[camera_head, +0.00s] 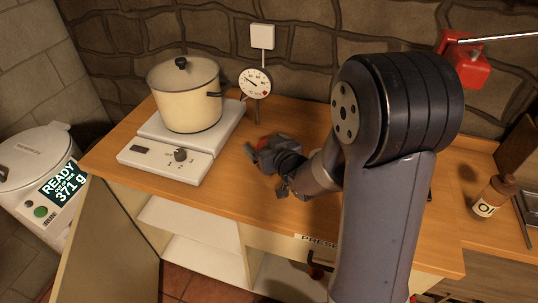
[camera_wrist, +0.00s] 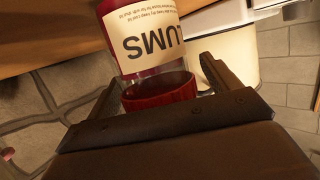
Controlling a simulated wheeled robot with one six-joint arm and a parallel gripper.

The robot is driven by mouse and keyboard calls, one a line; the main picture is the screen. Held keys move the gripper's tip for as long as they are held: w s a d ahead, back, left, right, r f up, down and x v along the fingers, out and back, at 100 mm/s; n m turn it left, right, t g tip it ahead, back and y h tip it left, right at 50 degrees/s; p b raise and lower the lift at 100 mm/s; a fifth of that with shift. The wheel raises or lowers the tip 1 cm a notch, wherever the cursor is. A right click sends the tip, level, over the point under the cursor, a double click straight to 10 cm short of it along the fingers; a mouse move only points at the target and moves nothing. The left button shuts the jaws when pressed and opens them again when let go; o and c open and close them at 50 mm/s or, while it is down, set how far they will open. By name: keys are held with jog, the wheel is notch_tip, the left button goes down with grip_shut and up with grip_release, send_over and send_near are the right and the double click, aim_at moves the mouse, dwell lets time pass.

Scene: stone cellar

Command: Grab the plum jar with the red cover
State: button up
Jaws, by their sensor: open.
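The plum jar (camera_wrist: 145,65) shows in the wrist view with a cream label, its lettering "UMS" upside down in the picture. Its red cover (camera_wrist: 160,92) is the end nearest my wrist. My gripper (camera_wrist: 160,75) is open, with one dark finger to each side of the cover. I cannot tell whether either finger touches it. In the head view my gripper (camera_head: 276,157) is low over the wooden counter, right of the scale. A small reddish patch shows there, and the arm and gripper hide most of the jar.
A round dial gauge (camera_head: 255,83) stands behind. A brown bottle (camera_head: 494,197) is at the right. The counter (camera_head: 245,200) is bare in front of my gripper.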

jog(key=shift+c, duration=0.2)
jog(key=c, duration=1)
jog(key=shift+c, duration=0.9)
jog(key=shift+r, duration=0.15)
